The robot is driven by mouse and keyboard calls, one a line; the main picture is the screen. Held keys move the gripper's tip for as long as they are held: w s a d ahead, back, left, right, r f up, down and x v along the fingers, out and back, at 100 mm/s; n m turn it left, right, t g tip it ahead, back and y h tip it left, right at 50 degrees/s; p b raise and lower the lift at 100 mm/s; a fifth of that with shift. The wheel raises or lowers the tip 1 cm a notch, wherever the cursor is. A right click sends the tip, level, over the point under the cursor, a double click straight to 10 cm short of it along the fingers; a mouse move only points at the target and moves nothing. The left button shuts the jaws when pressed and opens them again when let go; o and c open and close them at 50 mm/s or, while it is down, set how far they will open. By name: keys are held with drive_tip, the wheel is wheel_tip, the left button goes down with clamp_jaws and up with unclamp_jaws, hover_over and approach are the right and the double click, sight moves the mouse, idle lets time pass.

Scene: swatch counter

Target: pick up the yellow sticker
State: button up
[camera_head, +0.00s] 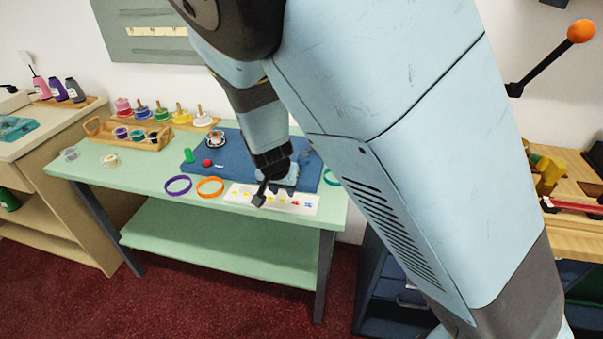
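A white card (311,195) lies along the front of the green table, with a row of tiny coloured marks. A yellow mark (247,195), which looks like the yellow sticker, lies just left of my fingers. The marks are too small to tell their exact shapes, and another yellowish one (283,200) shows to the right. My gripper (260,198) points down over the left part of the card. Its dark fingers overlap in this view, so I cannot tell their opening or whether they touch the card. They hide part of the row.
A blue mat (228,160) lies behind the card, with a green piece (189,156) and a red piece (207,163) on it. Purple (178,186) and orange (210,187) rings lie left of the card. A wooden tray (150,143) holds small jars.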

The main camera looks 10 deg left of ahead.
sight(287, 199)
drive_tip(key=shift+x, duration=2.7)
drive_tip(key=shift+d, duration=0.1)
drive_tip(key=shift+c, duration=0.5)
clamp_jaws()
